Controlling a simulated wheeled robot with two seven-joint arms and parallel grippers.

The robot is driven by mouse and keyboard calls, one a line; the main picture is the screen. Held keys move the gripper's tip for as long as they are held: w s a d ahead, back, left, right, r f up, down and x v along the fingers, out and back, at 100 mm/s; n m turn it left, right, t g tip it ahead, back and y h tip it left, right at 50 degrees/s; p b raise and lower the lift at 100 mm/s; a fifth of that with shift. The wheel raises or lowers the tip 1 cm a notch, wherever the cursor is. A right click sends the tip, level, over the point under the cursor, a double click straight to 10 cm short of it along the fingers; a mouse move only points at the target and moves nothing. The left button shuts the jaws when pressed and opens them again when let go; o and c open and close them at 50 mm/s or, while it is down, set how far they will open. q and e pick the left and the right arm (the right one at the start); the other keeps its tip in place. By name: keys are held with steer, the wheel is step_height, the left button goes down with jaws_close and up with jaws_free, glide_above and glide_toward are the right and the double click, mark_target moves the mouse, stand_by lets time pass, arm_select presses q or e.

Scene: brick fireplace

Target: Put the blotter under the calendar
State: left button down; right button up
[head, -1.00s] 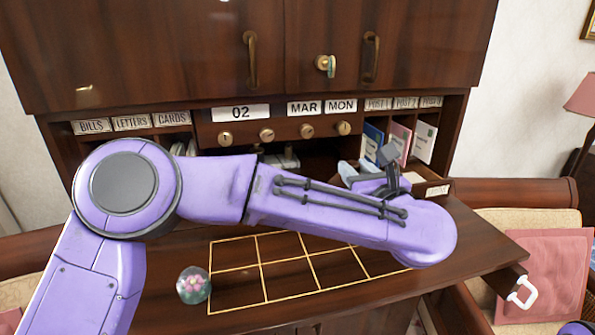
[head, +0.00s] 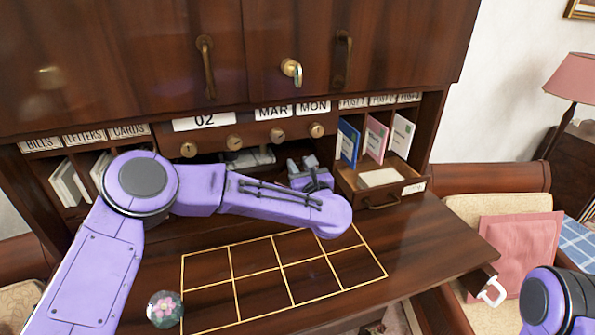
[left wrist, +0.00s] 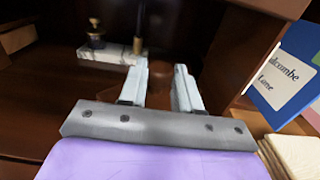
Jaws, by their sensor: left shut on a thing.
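The calendar (head: 204,121) is a strip of white cards reading 02, MAR and MON, above a row of brass knobs on the desk hutch. Below it is a dark open recess. My left gripper (head: 301,164) is at the right end of this recess, just left of a small open drawer. In the left wrist view its two grey fingers are closed on a rounded brown wooden piece (left wrist: 160,76), which looks like the blotter's knob. The rest of the blotter is hidden by the gripper. My right gripper is out of view; only part of my right arm shows at lower right.
A pale stand (head: 258,157) with a dark bottle and an upright piece is in the recess, left of the gripper. The open drawer (head: 382,199) holds cream paper. Envelopes stand above it. A glass paperweight (head: 165,309) sits by the gold grid; the desktop grid is clear.

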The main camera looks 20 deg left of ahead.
mark_target(300, 168)
arm_select(q)
steer(key=shift+w+a+f+p, duration=0.2)
steer(key=shift+w+f, duration=0.35)
steer(key=shift+w+a+f+p, duration=0.15)
steer(key=shift+w+f, duration=0.35)
step_height(300, 168, down, 3)
steer(key=shift+r, duration=0.15)
steer(key=shift+s+r, duration=0.25)
steer(key=shift+s, duration=0.35)
steer(key=shift+w+f, duration=0.2)
steer(key=shift+f, duration=0.1)
steer(key=c, duration=0.8)
jaws_free()
steer(key=shift+w+f, duration=0.1)
steer(key=shift+w, duration=0.1)
steer(key=shift+s+r, duration=0.25)
steer(key=shift+r, duration=0.05)
steer(key=shift+s+d+f, duration=0.1)
steer(key=shift+s+d, duration=0.05)
steer(key=shift+d, duration=0.05)
steer(key=b+v, duration=0.4)
steer(key=v, duration=0.7)
steer(key=shift+s+d, duration=0.1)
steer(key=shift+s, duration=0.05)
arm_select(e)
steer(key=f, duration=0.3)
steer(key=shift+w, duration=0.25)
